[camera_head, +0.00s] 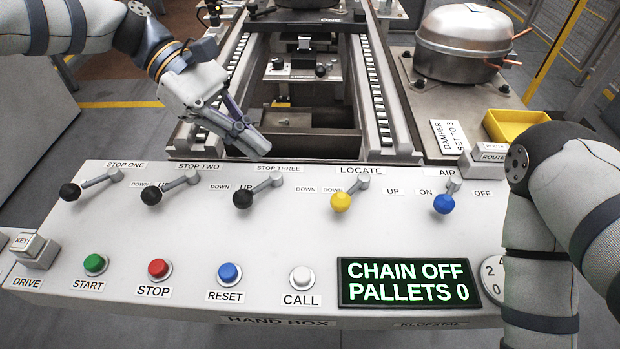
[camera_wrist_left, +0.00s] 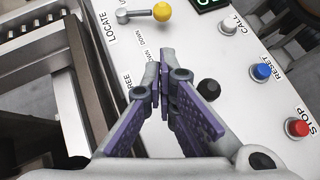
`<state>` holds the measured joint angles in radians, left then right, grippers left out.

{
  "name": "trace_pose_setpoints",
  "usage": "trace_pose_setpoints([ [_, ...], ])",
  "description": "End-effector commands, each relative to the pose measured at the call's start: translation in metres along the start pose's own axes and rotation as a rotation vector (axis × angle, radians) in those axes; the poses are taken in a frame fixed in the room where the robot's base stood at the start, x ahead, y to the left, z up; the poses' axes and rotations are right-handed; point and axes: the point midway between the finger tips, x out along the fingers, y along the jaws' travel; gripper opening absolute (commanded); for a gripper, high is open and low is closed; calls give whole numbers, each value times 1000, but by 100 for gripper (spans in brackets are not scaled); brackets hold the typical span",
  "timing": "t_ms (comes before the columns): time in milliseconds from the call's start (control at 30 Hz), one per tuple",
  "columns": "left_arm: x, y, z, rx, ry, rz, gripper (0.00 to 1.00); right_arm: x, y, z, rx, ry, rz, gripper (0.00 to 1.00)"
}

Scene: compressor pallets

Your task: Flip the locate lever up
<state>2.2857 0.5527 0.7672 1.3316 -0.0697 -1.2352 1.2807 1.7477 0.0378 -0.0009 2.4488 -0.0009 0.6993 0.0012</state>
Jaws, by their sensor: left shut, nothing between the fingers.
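The locate lever (camera_head: 341,202) has a yellow ball knob and a short grey arm. It leans toward the lower left, on the side of its DOWN label, with UP to its right. In the left wrist view the yellow knob (camera_wrist_left: 162,11) shows at the top edge. My left gripper (camera_head: 252,146) is shut and empty above the panel's back edge, near the STOP THREE label, left of the locate lever and apart from it. Its fingers also show in the wrist view (camera_wrist_left: 160,80). My right arm enters at the right; its gripper is out of view.
Black-knobbed stop levers (camera_head: 243,199) stand left of the locate lever, the blue air lever (camera_head: 444,203) to its right. Buttons line the front of the panel (camera_head: 390,235), beside a display (camera_head: 408,282) reading CHAIN OFF, PALLETS 0. The conveyor (camera_head: 384,120) lies behind.

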Motion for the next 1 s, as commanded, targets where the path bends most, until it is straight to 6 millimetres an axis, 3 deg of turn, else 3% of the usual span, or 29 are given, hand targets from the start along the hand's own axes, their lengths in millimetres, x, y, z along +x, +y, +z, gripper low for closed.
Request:
trace_pose_setpoints([
  [200,52,-1,-3,-4,-5,-7,0,9,0,4,0,-23,1,40],
  [433,89,-1,10,-1,-2,-4,0,14,0,7,-1,-37,2,40],
  [600,101,0,17,0,-1,0,0,16,1,8,-1,-41,2,40],
  [1000,102,0,18,0,0,2,0,16,0,8,-1,-40,2,40],
])
